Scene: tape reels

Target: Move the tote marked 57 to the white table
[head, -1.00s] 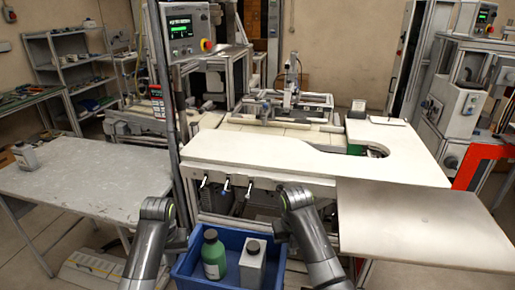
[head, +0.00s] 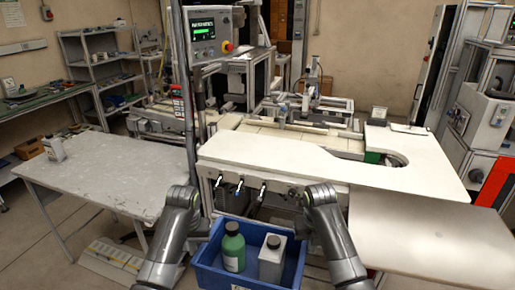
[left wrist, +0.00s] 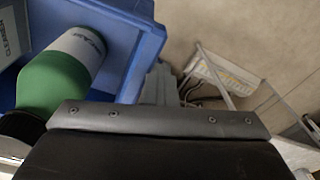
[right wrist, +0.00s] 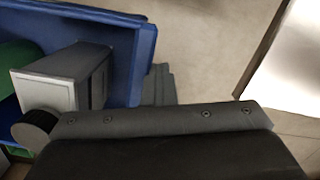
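A blue tote (head: 240,279) is low in the front middle of the head view, its number not readable. It holds a green bottle (head: 233,252) and a grey-white canister (head: 271,262). Its blue wall also shows in the left wrist view (left wrist: 146,50) and right wrist view (right wrist: 145,50). My left gripper (head: 204,235) is at its left side and my right gripper (head: 302,230) at its right side. The fingertips are hidden, so I cannot tell whether they grip the walls. A pale, scuffed table (head: 110,178) stands at the left.
A white worktop (head: 290,165) with machinery is ahead, with levers below its front edge. A metal post with a control panel (head: 210,33) rises between it and the pale table. A bottle (head: 54,149) stands on that table's far left; most of its top is clear. A pale panel (head: 420,235) lies at the right.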

